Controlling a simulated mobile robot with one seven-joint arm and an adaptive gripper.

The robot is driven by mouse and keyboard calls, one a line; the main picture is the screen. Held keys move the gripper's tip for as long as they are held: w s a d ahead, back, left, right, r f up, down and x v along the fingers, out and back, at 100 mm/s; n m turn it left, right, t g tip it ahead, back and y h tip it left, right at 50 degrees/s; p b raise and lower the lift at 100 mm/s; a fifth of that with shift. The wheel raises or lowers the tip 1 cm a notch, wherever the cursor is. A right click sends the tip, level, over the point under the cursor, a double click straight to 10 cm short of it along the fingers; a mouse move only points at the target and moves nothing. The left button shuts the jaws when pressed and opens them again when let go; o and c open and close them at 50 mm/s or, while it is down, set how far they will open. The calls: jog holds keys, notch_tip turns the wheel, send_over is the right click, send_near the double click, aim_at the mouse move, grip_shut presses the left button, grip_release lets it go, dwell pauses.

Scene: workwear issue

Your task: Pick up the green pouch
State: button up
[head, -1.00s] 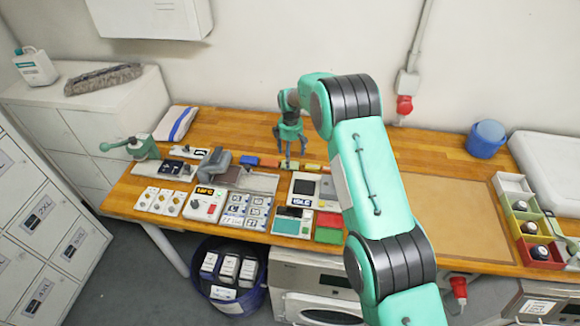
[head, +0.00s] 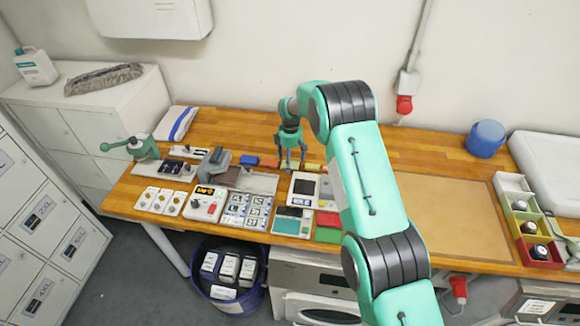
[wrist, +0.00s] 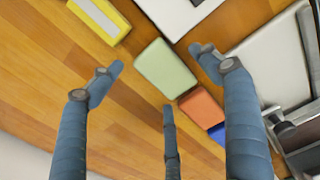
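The pale green pouch (wrist: 165,68) lies on the wooden bench in the wrist view, in a row between a yellow block-like item and an orange one. My gripper (wrist: 158,75) has its three blue-grey fingers spread around the pouch's place in the picture, with nothing held between them. I cannot tell exactly how high the fingertips are above the bench. In the head view my gripper (head: 290,165) points down over the row at the middle of the bench and mostly hides the pouch.
The yellow item (wrist: 100,18), orange item (wrist: 201,107) and blue item (wrist: 218,133) lie close by. A device with a dark screen (head: 304,187) stands in front, and a grey-brown machine (head: 230,176) to the left. A tan mat (head: 440,215) is bare at right.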

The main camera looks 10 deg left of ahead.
aim_at(291, 163)
jog(key=c, duration=1.1)
jog(key=shift+r, duration=0.15)
jog(key=shift+r, duration=0.8)
jog(key=shift+s+r, duration=0.1)
jog(key=shift+r, duration=0.8)
jog(key=s+d, duration=0.2)
jog(key=s, duration=0.2)
jog(key=s+d+r, duration=0.1)
jog(key=s+d, duration=0.1)
jog(key=s, duration=0.3)
jog(key=s+d+b, duration=0.1)
jog(key=s+d, duration=0.1)
jog(key=s, duration=0.3)
jog(key=shift+s+r, duration=0.15)
jog(key=shift+s, duration=0.1)
